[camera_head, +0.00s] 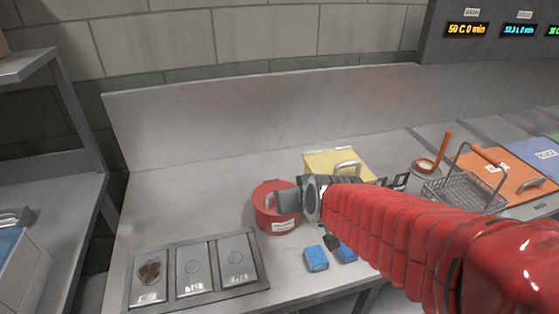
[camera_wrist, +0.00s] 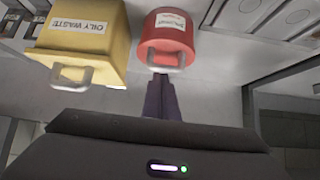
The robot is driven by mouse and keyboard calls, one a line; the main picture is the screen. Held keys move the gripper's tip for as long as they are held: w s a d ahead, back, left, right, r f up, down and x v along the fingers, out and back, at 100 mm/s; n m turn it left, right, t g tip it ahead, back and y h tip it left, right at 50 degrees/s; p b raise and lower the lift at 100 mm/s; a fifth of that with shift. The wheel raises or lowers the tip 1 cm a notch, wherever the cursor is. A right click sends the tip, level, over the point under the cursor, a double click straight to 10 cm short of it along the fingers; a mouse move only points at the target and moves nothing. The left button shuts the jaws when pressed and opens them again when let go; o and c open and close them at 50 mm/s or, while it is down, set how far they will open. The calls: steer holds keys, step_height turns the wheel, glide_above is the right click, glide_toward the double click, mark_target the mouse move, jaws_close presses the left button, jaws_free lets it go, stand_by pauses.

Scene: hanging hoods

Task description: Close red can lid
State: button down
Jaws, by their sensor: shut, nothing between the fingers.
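The red can (camera_head: 270,220) stands on the metal counter, left of my red-sleeved arm, with a white label low on its side. Grey parts by my wrist cover some of its top right, and I cannot tell how its lid stands in this view. In the wrist view the red can (camera_wrist: 166,35) is at the top middle, with a white label and a grey handle. My gripper (camera_wrist: 161,78) is shut and empty. Its dark fingertips appear just below the can's handle in the picture; I cannot tell whether they touch.
A yellow oily waste can (camera_wrist: 100,35) stands beside the red one. Blue boxes (camera_head: 316,259) lie on the counter near my arm. Inset trays (camera_head: 195,268) are at the front left. A wire basket (camera_head: 465,190) and an orange board (camera_head: 500,178) are at the right.

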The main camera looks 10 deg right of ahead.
steer(key=shift+s+d+f, duration=0.1)
steer(key=shift+s+f, duration=0.05)
steer(key=shift+s, duration=0.6)
steer(key=shift+s+d+f, duration=0.1)
steer(key=shift+s, duration=0.65)
steer(key=s+d+r+g, duration=0.1)
steer(key=s+d+g, duration=0.1)
steer(key=s, duration=0.6)
steer(key=s+d+r+m+g+h, duration=0.1)
steer(key=s+d+g, duration=0.1)
steer(key=s, duration=0.6)
steer(key=shift+s+r, duration=0.25)
steer(key=shift+r, duration=0.15)
